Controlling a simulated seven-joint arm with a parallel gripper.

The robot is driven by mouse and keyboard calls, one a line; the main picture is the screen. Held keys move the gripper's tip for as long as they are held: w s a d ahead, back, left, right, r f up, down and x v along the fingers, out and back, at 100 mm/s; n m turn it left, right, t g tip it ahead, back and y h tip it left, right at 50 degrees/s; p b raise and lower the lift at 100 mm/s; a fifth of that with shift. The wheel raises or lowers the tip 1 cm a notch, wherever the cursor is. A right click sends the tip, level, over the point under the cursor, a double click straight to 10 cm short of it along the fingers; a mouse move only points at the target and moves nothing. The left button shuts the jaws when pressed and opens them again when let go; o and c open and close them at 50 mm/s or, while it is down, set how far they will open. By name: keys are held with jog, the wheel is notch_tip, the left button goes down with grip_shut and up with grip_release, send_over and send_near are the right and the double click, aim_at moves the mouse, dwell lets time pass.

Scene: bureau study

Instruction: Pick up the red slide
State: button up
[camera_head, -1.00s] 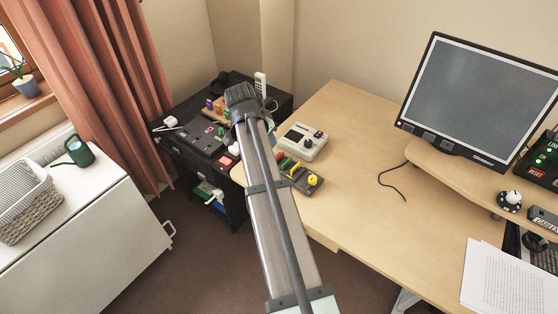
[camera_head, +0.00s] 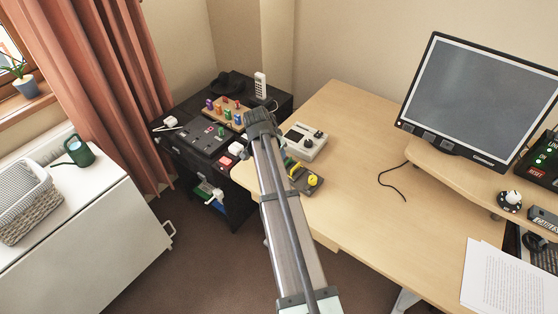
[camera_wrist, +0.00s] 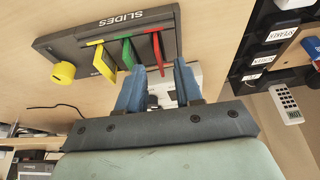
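The red slide (camera_wrist: 158,52) stands up from the dark board labelled SLIDES (camera_wrist: 110,38) in the wrist view. The green slide (camera_wrist: 131,54) and the yellow slide (camera_wrist: 104,62) are beside it to the left. My gripper (camera_wrist: 158,82) is open and empty, with its two blue fingers apart. The red slide shows between and above the fingertips in the picture; I cannot tell whether they are level with it. In the head view the slides board (camera_head: 303,183) lies at the desk's left edge. My arm hides the red slide and the gripper fingers there.
A yellow knob (camera_wrist: 62,73) sits at the board's end. A light grey box with dark knobs (camera_head: 305,141) stands behind the board. A black cabinet (camera_head: 200,155) with several small items is to the left. The desk's middle (camera_head: 350,150) is mostly clear.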

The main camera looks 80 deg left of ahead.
jog(key=shift+x, duration=1.1)
grip_shut()
